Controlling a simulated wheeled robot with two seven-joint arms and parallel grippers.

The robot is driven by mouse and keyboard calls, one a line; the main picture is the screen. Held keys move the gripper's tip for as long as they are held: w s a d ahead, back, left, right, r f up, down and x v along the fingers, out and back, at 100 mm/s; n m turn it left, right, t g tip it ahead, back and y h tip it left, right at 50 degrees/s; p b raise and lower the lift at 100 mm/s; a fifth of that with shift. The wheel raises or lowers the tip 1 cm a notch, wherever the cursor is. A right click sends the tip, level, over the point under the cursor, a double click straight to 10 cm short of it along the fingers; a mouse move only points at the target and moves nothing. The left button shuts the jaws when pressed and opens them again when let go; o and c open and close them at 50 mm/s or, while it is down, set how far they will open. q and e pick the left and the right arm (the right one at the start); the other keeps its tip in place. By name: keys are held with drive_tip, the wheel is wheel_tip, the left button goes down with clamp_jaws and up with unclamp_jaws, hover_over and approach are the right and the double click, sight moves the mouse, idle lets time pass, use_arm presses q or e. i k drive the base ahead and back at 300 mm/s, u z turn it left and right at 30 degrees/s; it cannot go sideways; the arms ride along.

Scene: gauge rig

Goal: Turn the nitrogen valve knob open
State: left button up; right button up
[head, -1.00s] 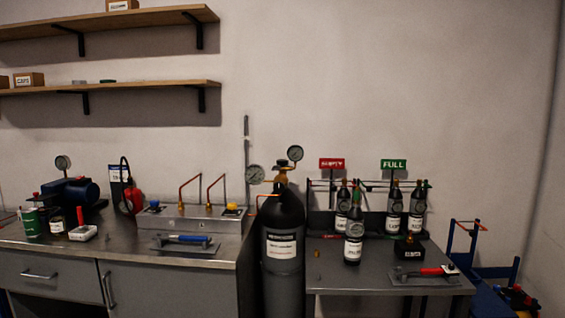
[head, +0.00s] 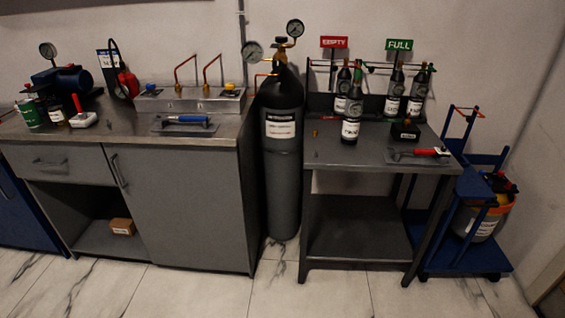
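A tall dark nitrogen cylinder (head: 283,185) with a white label stands on the floor between the cabinet and the right table. At its top is a brass valve with a dark knob (head: 279,25). A gauge (head: 252,51) sits to the left of the valve and another gauge (head: 295,28) to its upper right. A copper pipe leaves the neck toward the left. Neither of my grippers shows in the head view.
The left cabinet (head: 185,205) carries a manifold box with copper pipes and a blue-handled tool. The right table (head: 340,152) holds several dark bottles, EMPTY and FULL signs and a red-handled tool. A blue cart (head: 465,258) stands at the right. The tiled floor in front is clear.

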sight(281, 40)
drive_tip(key=u, duration=0.15)
drive_tip(key=k, duration=0.2)
drive_tip(key=u, duration=1.05)
drive_tip(key=k, duration=1.15)
drive_tip(key=u, duration=0.75)
drive_tip(key=i, duration=1.95)
drive_tip(key=z, duration=1)
drive_tip(key=i, duration=1.3)
drive_tip(key=z, duration=1.25)
